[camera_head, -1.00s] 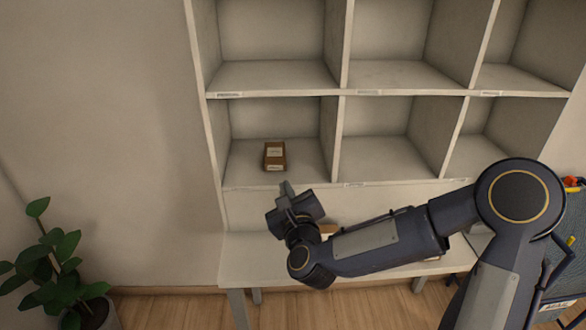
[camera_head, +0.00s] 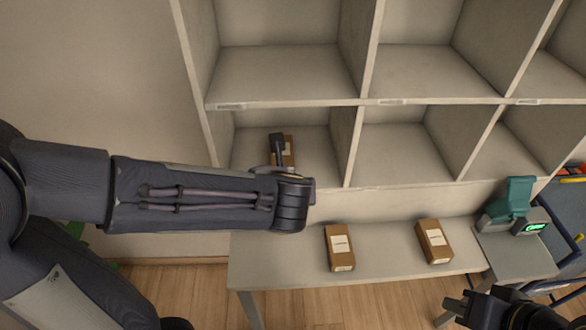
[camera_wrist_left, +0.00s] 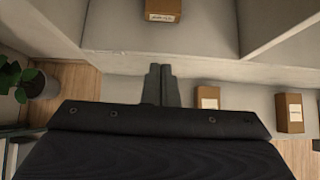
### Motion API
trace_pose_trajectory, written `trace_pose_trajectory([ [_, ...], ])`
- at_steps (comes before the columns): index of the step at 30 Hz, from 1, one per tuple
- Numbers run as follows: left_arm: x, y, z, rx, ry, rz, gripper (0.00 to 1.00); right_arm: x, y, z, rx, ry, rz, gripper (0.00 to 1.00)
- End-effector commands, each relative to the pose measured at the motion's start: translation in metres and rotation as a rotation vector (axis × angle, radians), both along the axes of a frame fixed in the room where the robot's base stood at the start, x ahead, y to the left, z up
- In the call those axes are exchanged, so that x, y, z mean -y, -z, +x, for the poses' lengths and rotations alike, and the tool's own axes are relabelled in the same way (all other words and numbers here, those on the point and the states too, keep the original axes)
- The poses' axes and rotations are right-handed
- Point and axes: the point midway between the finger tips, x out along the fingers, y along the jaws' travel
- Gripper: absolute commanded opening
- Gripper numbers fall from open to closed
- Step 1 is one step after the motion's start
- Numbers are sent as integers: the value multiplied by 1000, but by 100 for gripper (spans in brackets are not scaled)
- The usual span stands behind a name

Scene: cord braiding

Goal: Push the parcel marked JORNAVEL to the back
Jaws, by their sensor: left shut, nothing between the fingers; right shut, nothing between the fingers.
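A brown parcel (camera_head: 289,151) with a pale label lies in the lower left compartment of the shelf (camera_head: 270,192). Its label is too small to read, and my left gripper partly hides it in the head view. The parcel also shows at the top of the left wrist view (camera_wrist_left: 163,9). My left gripper (camera_head: 277,143) is shut and empty, in front of that compartment; its closed fingers (camera_wrist_left: 160,72) point toward the parcel, apart from it in the left wrist view. My right gripper (camera_head: 452,304) is shut and empty, low at the right.
Two more brown parcels, one (camera_head: 340,247) left and one (camera_head: 434,240) right, lie on the bench (camera_head: 385,270) below the shelf. A teal device (camera_head: 513,200) stands at the bench's right. Upright dividers bound the compartments; the neighbouring one is empty. A plant (camera_wrist_left: 14,78) stands at the left.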

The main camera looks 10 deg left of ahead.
Motion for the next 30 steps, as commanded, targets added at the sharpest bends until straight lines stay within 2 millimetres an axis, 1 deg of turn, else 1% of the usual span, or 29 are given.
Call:
trace_pose_trajectory([
  [5,-7,24,19,-5,-6,1,0,0,5,1,0,1,0,0],
  [9,-13,46,40,-6,-7,0,0,0,9,1,0,2,1,0],
  [14,-20,70,63,-6,-7,-2,0,0,14,1,0,3,1,0],
  [16,-23,65,74,-4,-9,-5,0,0,6,1,0,3,1,0],
  [21,-28,66,94,-3,-7,-5,0,0,0,1,1,3,1,0],
  [25,-30,66,100,-3,-7,-5,0,0,-1,1,1,3,1,0],
  [30,-30,67,102,-2,-6,-6,0,0,-1,1,1,3,1,0],
])
